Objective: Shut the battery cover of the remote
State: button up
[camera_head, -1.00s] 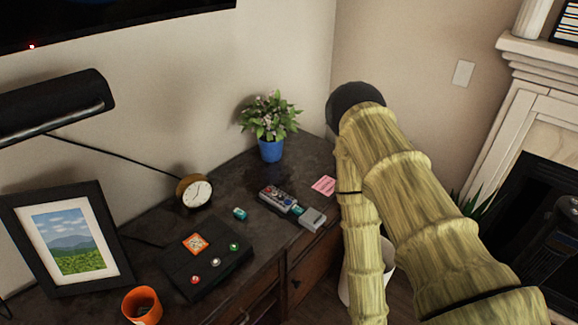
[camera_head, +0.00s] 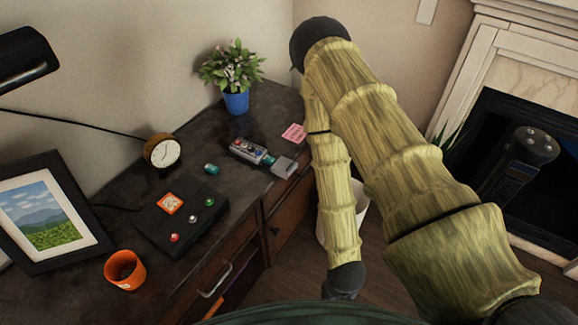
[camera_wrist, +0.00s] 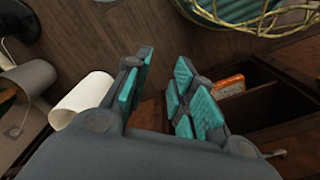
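The remote (camera_head: 247,150) lies on the dark desk, near its right edge. It is grey with coloured buttons or parts that are too small to make out. A light grey piece at its right end (camera_head: 283,167) looks like the battery cover, standing out from the body; I cannot tell its exact angle. A small teal cylinder, perhaps a battery (camera_head: 211,168), lies apart to the left. My gripper (camera_wrist: 164,66) shows in the wrist view with its teal-padded fingers apart and nothing between them. It is away from the remote, over the floor and drawer side. The head view does not show its fingers.
A black box with coloured knobs (camera_head: 180,222), an orange cup (camera_head: 124,270), a clock (camera_head: 162,151), a blue plant pot (camera_head: 236,101) and a pink note (camera_head: 294,133) are on the desk. A white bin (camera_head: 357,215) stands beside it. An open drawer holds something orange (camera_wrist: 228,85).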

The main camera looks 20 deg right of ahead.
aim_at(285, 167)
jog(key=w+m, duration=0.2)
jog(key=w, duration=0.1)
jog(key=w+d+m, duration=0.1)
jog(key=w, duration=0.2)
jog(key=w+d+r+m+t, duration=0.1)
jog(key=w+m, duration=0.1)
jog(key=w, duration=0.1)
jog(key=shift+w+d+r+m+h+b, duration=0.1)
jog(key=shift+w+d+m+h+b, duration=0.1)
jog(key=shift+m+h+b, duration=0.15)
grip_shut()
jog(key=w+d+r+m+t+y+b, duration=0.1)
jog(key=w+d+r+m+y, duration=0.15)
jog(key=w+r+m, duration=0.95)
jog(key=w+d+r+m+t+y+b, duration=0.15)
jog(key=w+d+r+m, duration=0.25)
jog(key=w+r+m, duration=0.75)
jog(key=w+a+f+n+p, duration=0.1)
jog(key=w+a+f, duration=0.3)
jog(key=w+f, duration=0.3)
jog(key=shift+w+a+f+n, duration=0.25)
jog(key=shift+w+f+n, duration=0.1)
jog(key=shift+f, duration=1.95)
